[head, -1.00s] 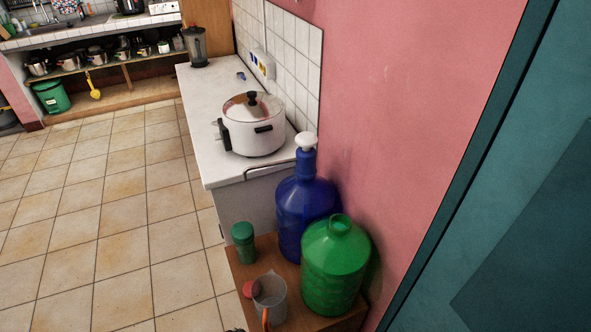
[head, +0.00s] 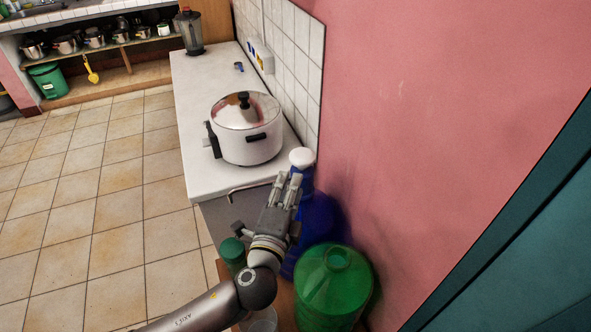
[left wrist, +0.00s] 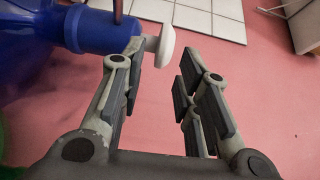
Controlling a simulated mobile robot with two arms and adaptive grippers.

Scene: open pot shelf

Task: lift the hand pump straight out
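The hand pump's white head (head: 301,157) sits on top of the blue water bottle (head: 318,215), on the low wooden stand. In the left wrist view the white pump head (left wrist: 165,45) shows edge-on near the fingertips, joined to the neck of the blue bottle (left wrist: 90,32). My left gripper (head: 288,180) is in front of the bottle's neck, just below the white head in the picture. In the left wrist view its fingers (left wrist: 162,65) are apart with nothing gripped; the left fingertip overlaps the pump's stem. Whether they touch is unclear. My right gripper is out of view.
A green bottle (head: 335,288) stands beside the blue one, with a green-lidded jar (head: 232,252) to the left, partly behind my arm. A white counter (head: 207,110) with a large pot (head: 250,145) lies beyond. The pink wall (head: 400,130) is close on the right.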

